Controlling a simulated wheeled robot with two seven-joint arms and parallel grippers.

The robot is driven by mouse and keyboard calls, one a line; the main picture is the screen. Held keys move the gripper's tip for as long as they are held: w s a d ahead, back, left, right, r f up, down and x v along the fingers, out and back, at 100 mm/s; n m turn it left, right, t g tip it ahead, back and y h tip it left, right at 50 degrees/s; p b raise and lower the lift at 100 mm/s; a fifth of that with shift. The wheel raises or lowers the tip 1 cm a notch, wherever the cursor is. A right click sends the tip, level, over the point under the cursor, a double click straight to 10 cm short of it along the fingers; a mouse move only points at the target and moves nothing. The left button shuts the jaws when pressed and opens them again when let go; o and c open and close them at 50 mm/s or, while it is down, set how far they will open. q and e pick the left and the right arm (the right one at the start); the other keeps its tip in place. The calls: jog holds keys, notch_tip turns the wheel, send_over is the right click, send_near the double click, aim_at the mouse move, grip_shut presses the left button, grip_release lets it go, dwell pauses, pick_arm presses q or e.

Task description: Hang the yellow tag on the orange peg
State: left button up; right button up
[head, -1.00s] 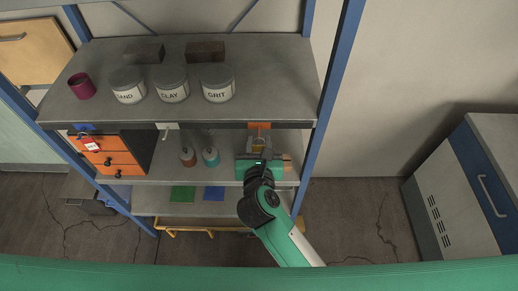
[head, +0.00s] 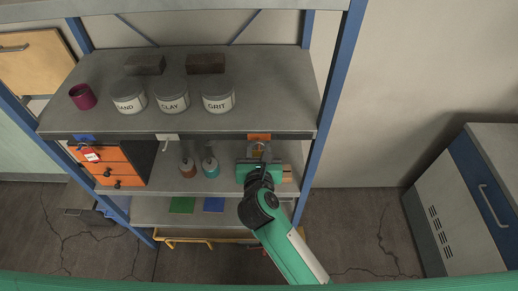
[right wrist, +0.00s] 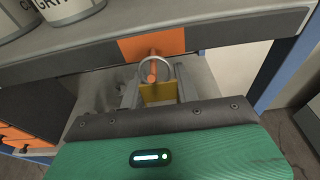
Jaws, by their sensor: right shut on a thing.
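The orange peg (right wrist: 152,74) sticks out from an orange plate (right wrist: 150,45) on the front edge of the upper shelf; the plate also shows in the head view (head: 259,137). My right gripper (right wrist: 156,92) is shut on the yellow tag (right wrist: 158,94), just below and in front of the peg. The tag's pale ring (right wrist: 159,60) stands up above the fingers. In the right wrist view the ring frames the peg's end; I cannot tell for sure how far the peg passes through it. In the head view the tag is small and partly hidden. My left gripper is out of view.
A red tag (head: 91,156) hangs below a blue plate (head: 84,138), and a white peg plate (head: 167,137) sits mid-edge. Jars (head: 172,97), a cup (head: 83,97) and dark blocks (head: 205,64) stand on the upper shelf (head: 275,100). Two bottles (head: 210,166) stand below, left of my gripper.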

jog(key=o, duration=1)
jog(key=shift+o, duration=0.2)
jog(key=shift+s, duration=0.1)
jog(key=shift+s, duration=0.25)
jog(key=b+v, duration=0.4)
jog(key=v, duration=0.9)
